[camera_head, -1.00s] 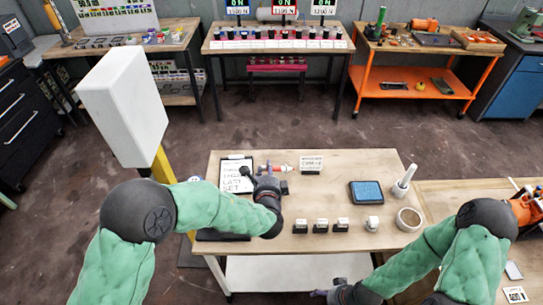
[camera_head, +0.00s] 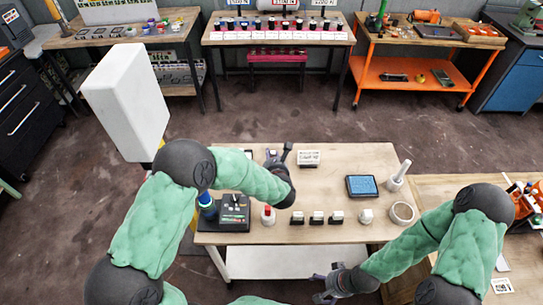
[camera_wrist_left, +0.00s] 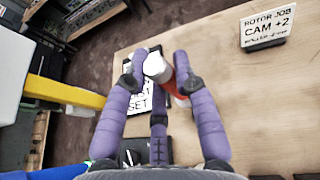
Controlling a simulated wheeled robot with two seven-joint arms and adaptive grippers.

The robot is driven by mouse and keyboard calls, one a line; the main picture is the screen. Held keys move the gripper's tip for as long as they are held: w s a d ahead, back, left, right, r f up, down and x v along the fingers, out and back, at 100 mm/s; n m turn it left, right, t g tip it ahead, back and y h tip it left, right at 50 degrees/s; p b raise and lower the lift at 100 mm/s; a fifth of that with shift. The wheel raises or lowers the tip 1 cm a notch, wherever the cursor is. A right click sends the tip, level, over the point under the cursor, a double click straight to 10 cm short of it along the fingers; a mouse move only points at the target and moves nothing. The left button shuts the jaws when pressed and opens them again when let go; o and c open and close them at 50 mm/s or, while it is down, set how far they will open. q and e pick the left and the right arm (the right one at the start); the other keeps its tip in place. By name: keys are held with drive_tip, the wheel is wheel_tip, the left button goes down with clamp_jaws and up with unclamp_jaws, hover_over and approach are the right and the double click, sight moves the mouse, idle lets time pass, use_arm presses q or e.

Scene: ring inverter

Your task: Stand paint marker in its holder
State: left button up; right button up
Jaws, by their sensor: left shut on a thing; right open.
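The paint marker (camera_wrist_left: 181,72), white with red parts, is between the purple fingers of my left gripper (camera_wrist_left: 158,68) in the left wrist view. My left gripper is shut on it, above the wooden table (camera_head: 340,165). In the head view my left gripper (camera_head: 277,155) is at the table's back left, and the marker is mostly hidden there. My right gripper (camera_head: 328,285) is open and empty, low in front of the table. I cannot tell which thing is the marker's holder.
A small sign (camera_head: 308,158) stands right of my left gripper. A blue pad (camera_head: 362,187), a round bowl (camera_head: 402,213) and several black-and-white blocks (camera_head: 317,217) are on the table. A black tray (camera_head: 235,222), a blue bottle (camera_head: 208,207) and a red-and-white bottle (camera_head: 268,215) stand at the front left.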

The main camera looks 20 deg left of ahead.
use_arm(q)
drive_tip(key=shift+s, duration=0.1)
drive_tip(key=shift+f+b, duration=0.2)
drive_tip(key=shift+b, duration=0.3)
wheel_tip(320, 180, down, 10)
drive_tip(key=b, duration=1.1)
drive_tip(key=shift+f+b, duration=0.3)
drive_tip(key=o, duration=0.9)
drive_tip(key=shift+o, duration=0.2)
drive_tip(key=shift+s+d, duration=0.1)
drive_tip(key=shift+s, duration=0.05)
drive_tip(key=v, duration=1.1)
drive_tip(key=shift+s+r, duration=0.2)
drive_tip(key=shift+s, duration=0.15)
